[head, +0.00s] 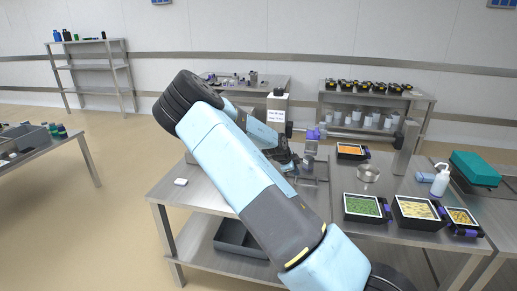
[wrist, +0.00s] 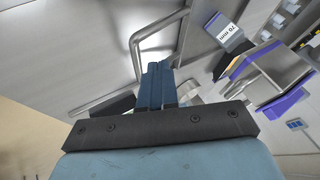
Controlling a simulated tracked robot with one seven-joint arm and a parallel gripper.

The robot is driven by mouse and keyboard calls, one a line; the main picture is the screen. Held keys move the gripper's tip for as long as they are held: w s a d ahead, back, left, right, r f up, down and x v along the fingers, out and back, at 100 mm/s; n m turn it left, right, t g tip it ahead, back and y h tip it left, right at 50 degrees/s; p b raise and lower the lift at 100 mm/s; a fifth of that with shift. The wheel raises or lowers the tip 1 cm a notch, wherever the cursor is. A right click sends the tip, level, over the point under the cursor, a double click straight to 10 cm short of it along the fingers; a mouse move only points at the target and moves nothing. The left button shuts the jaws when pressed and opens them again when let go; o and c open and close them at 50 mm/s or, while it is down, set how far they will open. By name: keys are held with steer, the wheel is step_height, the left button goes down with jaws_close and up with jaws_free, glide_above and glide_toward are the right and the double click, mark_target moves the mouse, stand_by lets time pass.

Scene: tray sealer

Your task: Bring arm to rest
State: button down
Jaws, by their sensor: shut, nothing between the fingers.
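My arm crosses the head view from the lower right up to the upper left and bends back down over the steel table (head: 170,193). My gripper (head: 289,165) is over the table beside the tray sealer's frame, partly hidden by my arm. In the wrist view the blue fingers of my gripper (wrist: 157,83) lie together, with nothing seen between them. Steel rails of the frame (wrist: 140,45) show close beyond the fingers.
Black trays of green (head: 362,206), pale (head: 417,210) and orange food (head: 351,150) stand on the table, with a metal bowl (head: 368,173) and a white pump bottle (head: 440,181). A teal box (head: 475,168) is at the right. The table's left end is mostly clear.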

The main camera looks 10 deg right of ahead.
steer(key=s+a+r+n+y, duration=0.4)
steer(key=s+a+r+n, duration=0.2)
steer(key=s+r, duration=0.55)
steer(key=s+a+r+n+y, duration=0.55)
steer(key=s+r, duration=0.45)
steer(key=r, duration=0.3)
steer(key=s+a+r+n+t+h, duration=0.1)
steer(key=s+r+n, duration=0.3)
steer(key=s, duration=0.6)
steer(key=s+a+r+n+t+h, duration=0.1)
steer(key=s+r+n, duration=0.4)
steer(key=s, duration=0.6)
steer(key=shift+s+a+r+n+t+h, duration=0.3)
steer(key=shift+a+n, duration=0.25)
steer(key=shift+n, duration=0.3)
steer(key=c, duration=1.8)
jaws_free()
steer(key=shift+c, duration=0.2)
